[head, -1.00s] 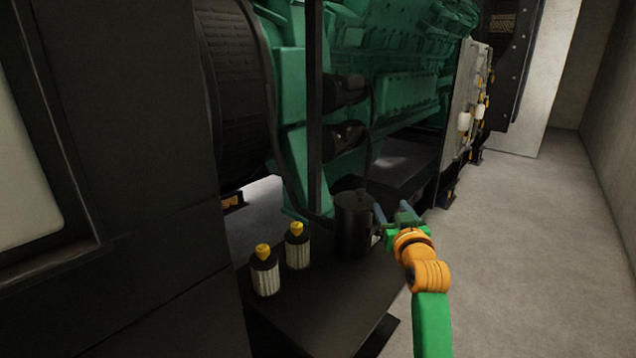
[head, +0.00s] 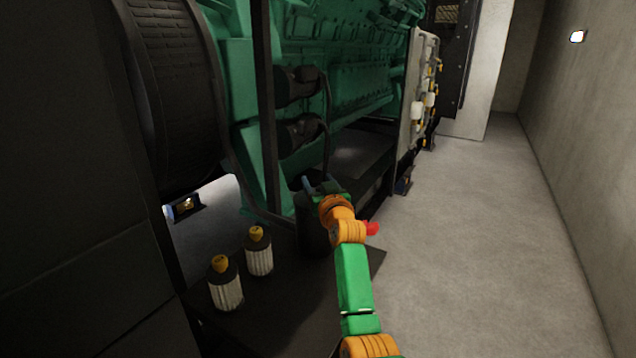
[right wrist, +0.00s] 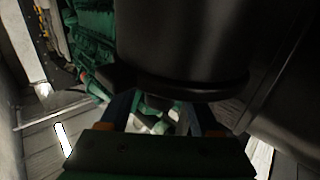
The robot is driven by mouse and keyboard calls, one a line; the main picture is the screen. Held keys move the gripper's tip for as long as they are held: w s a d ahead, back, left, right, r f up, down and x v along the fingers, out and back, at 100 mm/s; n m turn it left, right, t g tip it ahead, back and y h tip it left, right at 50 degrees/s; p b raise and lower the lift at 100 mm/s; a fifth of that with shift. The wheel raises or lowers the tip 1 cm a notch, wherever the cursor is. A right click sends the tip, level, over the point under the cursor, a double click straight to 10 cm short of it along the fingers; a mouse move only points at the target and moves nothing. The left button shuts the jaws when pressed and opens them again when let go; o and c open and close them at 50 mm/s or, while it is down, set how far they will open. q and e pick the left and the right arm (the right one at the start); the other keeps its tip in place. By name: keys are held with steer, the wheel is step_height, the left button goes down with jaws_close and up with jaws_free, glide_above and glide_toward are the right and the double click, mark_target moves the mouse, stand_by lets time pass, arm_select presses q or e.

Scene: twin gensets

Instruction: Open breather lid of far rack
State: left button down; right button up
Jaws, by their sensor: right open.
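The black breather canister (head: 313,230) stands upright on the dark low rack (head: 275,295) in front of the green engine. My right gripper (head: 318,183) is open at the canister's top and hides most of its lid. In the right wrist view, the canister's dark round body (right wrist: 185,45) fills the upper middle. My open fingers (right wrist: 162,112) show below its rim, with a small dark knob-like part (right wrist: 157,102) between them. I cannot tell whether the fingers touch it. My left gripper is out of view.
Two pale ribbed filters with yellow caps, a nearer one (head: 226,285) and a farther one (head: 259,253), stand on the rack left of the canister. A black hose (head: 328,130) hangs from the green engine (head: 345,80) behind. The concrete floor (head: 470,250) at right is clear to the wall.

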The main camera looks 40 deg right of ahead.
jaws_close()
stand_by(1.4)
